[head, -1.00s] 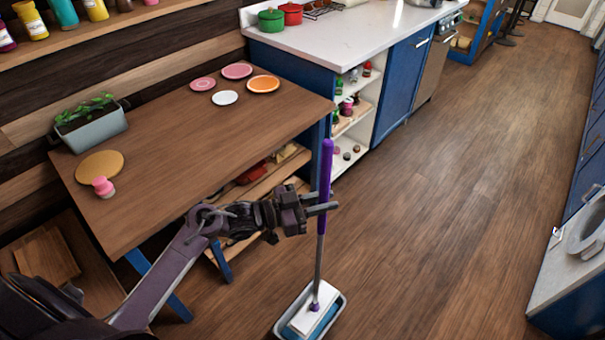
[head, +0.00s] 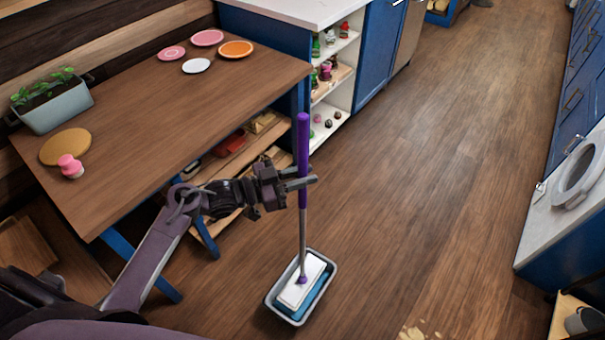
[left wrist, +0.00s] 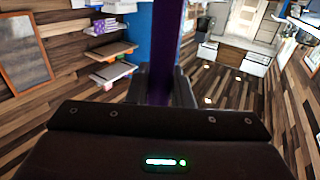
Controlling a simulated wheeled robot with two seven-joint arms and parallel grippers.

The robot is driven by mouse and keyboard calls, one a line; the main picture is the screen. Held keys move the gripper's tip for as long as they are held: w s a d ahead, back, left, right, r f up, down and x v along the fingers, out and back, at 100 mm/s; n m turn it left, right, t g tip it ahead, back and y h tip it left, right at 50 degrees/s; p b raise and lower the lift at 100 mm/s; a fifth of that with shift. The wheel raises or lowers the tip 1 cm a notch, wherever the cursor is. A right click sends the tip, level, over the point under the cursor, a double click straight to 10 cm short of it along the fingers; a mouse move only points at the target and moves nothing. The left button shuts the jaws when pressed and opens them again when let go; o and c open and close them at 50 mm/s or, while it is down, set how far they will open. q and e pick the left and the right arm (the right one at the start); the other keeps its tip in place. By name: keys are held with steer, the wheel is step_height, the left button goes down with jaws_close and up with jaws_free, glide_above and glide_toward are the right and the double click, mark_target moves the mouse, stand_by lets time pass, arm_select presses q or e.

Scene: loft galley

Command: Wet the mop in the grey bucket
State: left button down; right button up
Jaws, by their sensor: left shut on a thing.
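The mop stands nearly upright, with a purple grip (head: 303,150), a grey shaft and a white flat head (head: 302,281). Its head is inside the grey bucket (head: 273,306), a low rectangular tub on the floor with blue inside. How deep the head sits I cannot tell. My left gripper (head: 305,184) is shut on the mop's purple grip, below its top end. In the left wrist view the purple grip (left wrist: 167,50) runs up between the fingers. My right gripper is not in view.
A wooden table (head: 170,125) with plates and a planter (head: 52,105) stands left of the mop. Open white shelves (head: 335,80) are behind. The floor (head: 430,190) to the right is clear, apart from a pale spill (head: 420,332) at the bottom. A counter (head: 545,215) lines the right.

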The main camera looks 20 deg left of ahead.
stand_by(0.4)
arm_select(q)
steer(key=shift+f+b, duration=2.95)
steer(key=shift+f, duration=0.95)
steer(key=shift+f+b, duration=0.35)
steer(key=shift+f, duration=0.1)
steer(key=shift+r+p, duration=0.25)
steer(key=shift+p, duration=0.15)
step_height(320, 180, up, 6)
steer(key=r+p, duration=0.1)
steer(key=p, duration=0.5)
glide_above(302, 197)
steer(key=w, duration=0.1)
steer(key=shift+a+f, duration=0.15)
steer(key=shift+f, duration=0.1)
